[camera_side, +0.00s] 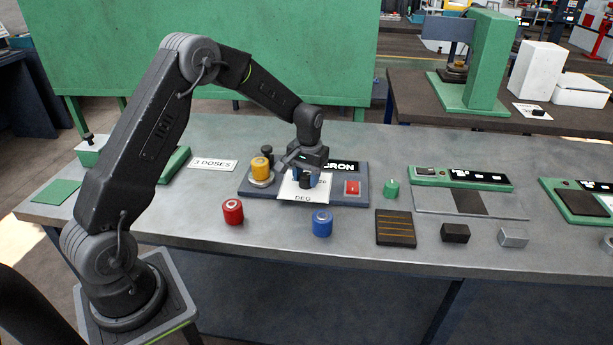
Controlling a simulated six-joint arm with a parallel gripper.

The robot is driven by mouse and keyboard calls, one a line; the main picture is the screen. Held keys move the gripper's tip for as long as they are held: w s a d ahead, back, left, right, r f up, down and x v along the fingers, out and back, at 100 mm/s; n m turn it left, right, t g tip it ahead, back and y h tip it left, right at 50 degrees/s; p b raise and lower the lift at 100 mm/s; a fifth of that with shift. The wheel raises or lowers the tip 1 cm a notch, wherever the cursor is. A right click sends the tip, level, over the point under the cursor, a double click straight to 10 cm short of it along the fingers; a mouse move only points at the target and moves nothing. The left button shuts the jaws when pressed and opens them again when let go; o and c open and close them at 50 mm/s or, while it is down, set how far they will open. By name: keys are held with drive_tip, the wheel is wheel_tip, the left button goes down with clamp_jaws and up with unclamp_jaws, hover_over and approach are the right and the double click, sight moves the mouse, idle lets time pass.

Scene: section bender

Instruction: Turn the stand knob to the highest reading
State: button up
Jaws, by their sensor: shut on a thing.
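The stand is a dark blue base (362,198) in the middle of the table, with a display reading "...CRON", partly hidden, and a red button (352,187). A white dial card (290,192) marked "DEG" lies on its front. The dark stand knob (306,184) sits on the card, mostly covered from above by my gripper. My gripper (306,176) points down at it and is shut on the knob. The pointer and most of the scale are hidden or too small to read.
A yellow cylinder (260,168) stands on the stand's left plate, close to my gripper. Red (233,211), blue (322,223) and green (391,189) cylinders stand around the stand. A slotted dark block (395,228) and two small blocks lie to the right. A "3 DOSES" card (212,164) lies left.

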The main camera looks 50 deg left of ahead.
sight(308, 174)
drive_tip(key=n, duration=1.1)
drive_tip(key=shift+a+h, duration=0.1)
drive_tip(key=shift+h, duration=0.2)
drive_tip(key=shift+n, duration=0.4)
drive_tip(key=o, duration=0.9)
drive_tip(key=r, duration=1.3)
drive_tip(key=shift+w+r, duration=0.3)
drive_tip(key=shift+r, duration=0.1)
